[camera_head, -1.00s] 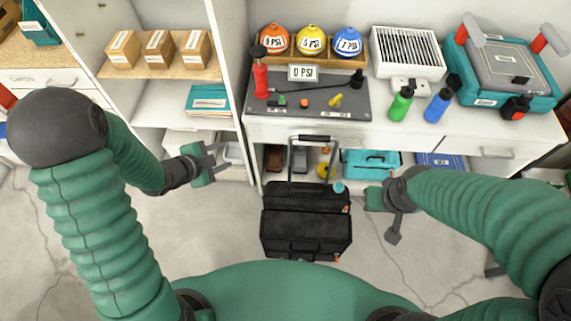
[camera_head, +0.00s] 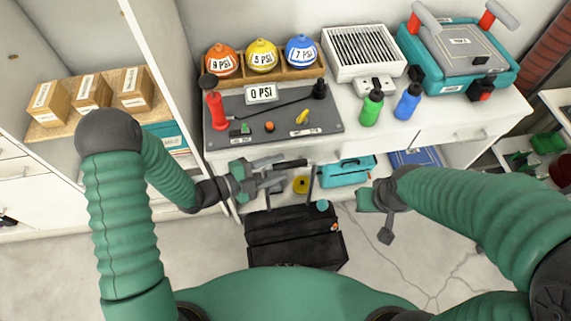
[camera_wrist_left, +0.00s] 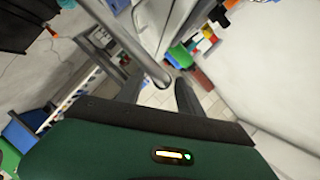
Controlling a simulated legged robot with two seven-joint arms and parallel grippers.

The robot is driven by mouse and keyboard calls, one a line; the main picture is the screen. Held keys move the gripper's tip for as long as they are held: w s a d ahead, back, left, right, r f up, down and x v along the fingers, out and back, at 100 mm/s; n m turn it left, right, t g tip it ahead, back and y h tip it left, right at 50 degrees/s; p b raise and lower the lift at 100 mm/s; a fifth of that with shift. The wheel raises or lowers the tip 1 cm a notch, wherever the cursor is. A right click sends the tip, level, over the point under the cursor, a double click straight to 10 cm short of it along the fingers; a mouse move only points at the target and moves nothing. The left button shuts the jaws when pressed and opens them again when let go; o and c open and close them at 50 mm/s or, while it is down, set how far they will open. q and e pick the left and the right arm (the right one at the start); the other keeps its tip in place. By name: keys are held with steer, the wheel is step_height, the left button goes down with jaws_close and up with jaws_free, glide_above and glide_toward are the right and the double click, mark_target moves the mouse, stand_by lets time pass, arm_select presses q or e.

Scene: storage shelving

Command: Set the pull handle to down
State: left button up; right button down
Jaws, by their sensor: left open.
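A black tool bag (camera_head: 290,235) stands on the floor below the bench. Its pull handle (camera_head: 292,163) is raised above it, with a dark grip bar on top and grey metal tubes. My left gripper (camera_head: 272,178) is open beside the upper left part of the handle and hides part of it. In the left wrist view, a grey handle tube (camera_wrist_left: 139,48) reaches toward the space between the open fingers (camera_wrist_left: 158,92); I cannot tell whether they touch it. My right gripper (camera_head: 375,212) is apart from the bag, to its right; its fingers are not clear.
A white bench (camera_head: 440,125) stands behind the bag, carrying a grey mat (camera_head: 270,120), colored balls, bottles and a teal case (camera_head: 455,55). A teal toolbox (camera_head: 346,172) sits on the shelf underneath. Shelving with cardboard boxes (camera_head: 92,92) is at left.

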arm_select(q)
steer(key=shift+x, duration=1.1)
steer(key=shift+w+d, duration=0.2)
steer(key=shift+d, duration=0.5)
steer(key=shift+a, duration=0.25)
jaws_close()
steer(key=shift+d+f, duration=0.1)
steer(key=shift+f, duration=0.05)
